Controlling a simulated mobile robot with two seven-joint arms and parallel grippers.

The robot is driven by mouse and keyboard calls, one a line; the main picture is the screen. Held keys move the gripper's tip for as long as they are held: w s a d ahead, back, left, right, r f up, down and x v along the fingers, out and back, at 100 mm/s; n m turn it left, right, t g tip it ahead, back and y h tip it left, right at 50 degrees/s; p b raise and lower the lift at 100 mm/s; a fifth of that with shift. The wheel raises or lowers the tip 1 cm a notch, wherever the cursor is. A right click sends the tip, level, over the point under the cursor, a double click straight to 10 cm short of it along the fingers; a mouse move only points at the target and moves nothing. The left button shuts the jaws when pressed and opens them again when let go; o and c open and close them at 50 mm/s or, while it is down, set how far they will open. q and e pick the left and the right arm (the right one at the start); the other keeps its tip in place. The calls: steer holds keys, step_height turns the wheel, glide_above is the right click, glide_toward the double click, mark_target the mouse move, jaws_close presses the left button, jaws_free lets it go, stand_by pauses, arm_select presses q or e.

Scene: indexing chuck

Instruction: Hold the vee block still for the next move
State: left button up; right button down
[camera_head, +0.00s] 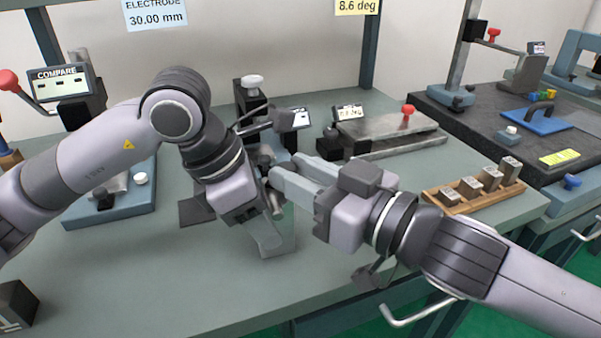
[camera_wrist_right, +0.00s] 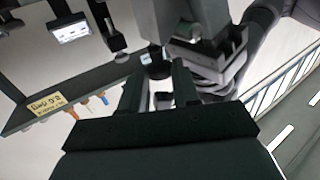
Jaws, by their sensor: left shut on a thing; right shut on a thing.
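I cannot make out the vee block's shape there. My right gripper (camera_head: 282,180) reaches in from the right just above, its long fingers pointing left at the chuck area. In the right wrist view its two dark fingers (camera_wrist_right: 158,90) are closed about a small dark round part (camera_wrist_right: 158,70); what it belongs to is unclear.
A wooden rack (camera_head: 475,190) with several metal blocks stands at the right. A flat metal fixture (camera_head: 385,130) with a red knob lies behind it. A blue-based device (camera_head: 110,205) is at the left, and a dark block (camera_head: 15,305) at front left.

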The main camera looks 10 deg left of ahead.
steer(key=shift+w+n+g+y, duration=0.1)
steer(key=shift+n+g+y, duration=0.2)
steer(key=shift+n+g, duration=0.45)
arm_select(q)
steer(key=shift+r, duration=0.1)
steer(key=shift+d, duration=0.1)
arm_select(e)
steer(key=n+g, duration=0.1)
steer(key=g, duration=0.1)
steer(key=n+g+y, duration=0.1)
steer(key=n+g, duration=0.1)
steer(key=g, duration=0.1)
steer(key=w+n+g, duration=0.1)
steer(key=g, duration=0.2)
steer(key=shift+r+n, duration=0.1)
steer(key=shift+n, duration=0.25)
steer(key=shift+w+d+n+g, duration=0.15)
steer(key=shift+n+g, duration=0.25)
steer(key=shift+g, duration=0.25)
steer(key=c, duration=1.1)
jaws_free()
